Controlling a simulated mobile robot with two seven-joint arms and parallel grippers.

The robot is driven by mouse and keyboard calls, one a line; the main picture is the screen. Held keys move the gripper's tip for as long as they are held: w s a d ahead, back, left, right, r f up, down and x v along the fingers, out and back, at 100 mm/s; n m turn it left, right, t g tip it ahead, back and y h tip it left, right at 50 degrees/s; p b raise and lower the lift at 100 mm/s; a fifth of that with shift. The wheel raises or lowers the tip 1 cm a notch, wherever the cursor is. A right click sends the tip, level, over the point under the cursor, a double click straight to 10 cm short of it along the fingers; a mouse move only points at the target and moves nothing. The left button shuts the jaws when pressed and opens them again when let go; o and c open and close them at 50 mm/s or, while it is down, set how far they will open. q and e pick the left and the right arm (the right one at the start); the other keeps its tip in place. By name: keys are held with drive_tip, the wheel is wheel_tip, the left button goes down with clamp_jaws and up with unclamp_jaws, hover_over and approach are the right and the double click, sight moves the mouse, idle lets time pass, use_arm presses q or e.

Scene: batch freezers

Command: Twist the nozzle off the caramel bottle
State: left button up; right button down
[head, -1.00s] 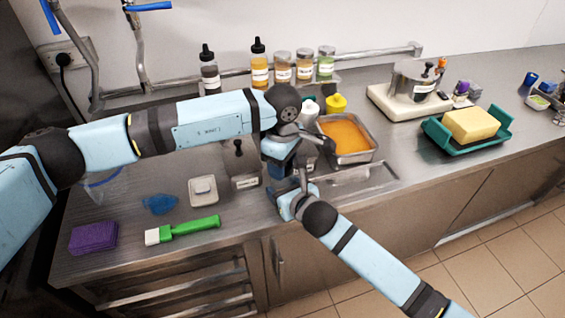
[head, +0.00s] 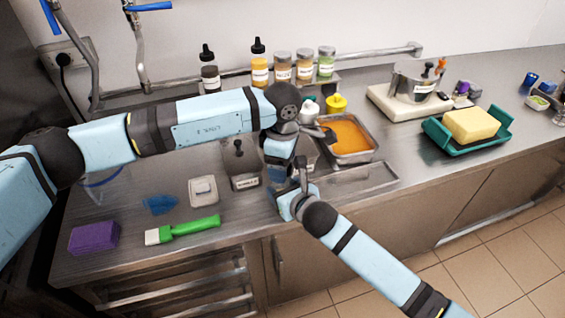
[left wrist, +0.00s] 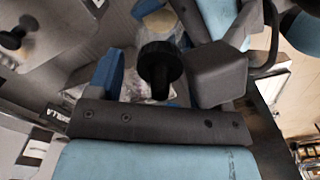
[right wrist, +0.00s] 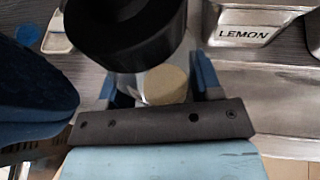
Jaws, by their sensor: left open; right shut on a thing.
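The bottle in my right gripper (right wrist: 157,88) is clear and pale, with a beige round patch (right wrist: 166,84); I cannot read a label naming it caramel. My right gripper is shut on its body, at the counter's front edge in the head view (head: 293,190). The black nozzle (right wrist: 125,30) sits on the bottle; it also shows in the left wrist view (left wrist: 160,66). My left gripper (head: 283,168) is open close by the nozzle, with a blue finger to its left in the left wrist view. In the head view, my arms mostly hide the bottle.
Squeeze bottles (head: 259,68) and jars (head: 304,66) stand at the back. An orange-filled pan (head: 347,137) and a lidded lemon container (head: 245,183) are close to the grippers. A green brush (head: 190,228) and purple sponge (head: 94,237) lie at front left.

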use_arm(q)
wheel_tip(320, 180, up, 4)
drive_tip(key=shift+r, duration=0.1)
drive_tip(key=shift+c, duration=0.4)
wheel_tip(320, 180, up, 3)
drive_tip(key=m, duration=0.5)
drive_tip(key=shift+m, duration=0.8)
drive_tip(key=shift+f, duration=3.8)
drive_tip(key=c, duration=0.9)
drive_tip(key=n, duration=0.6)
drive_tip(key=shift+n, duration=0.4)
drive_tip(key=shift+c, duration=0.2)
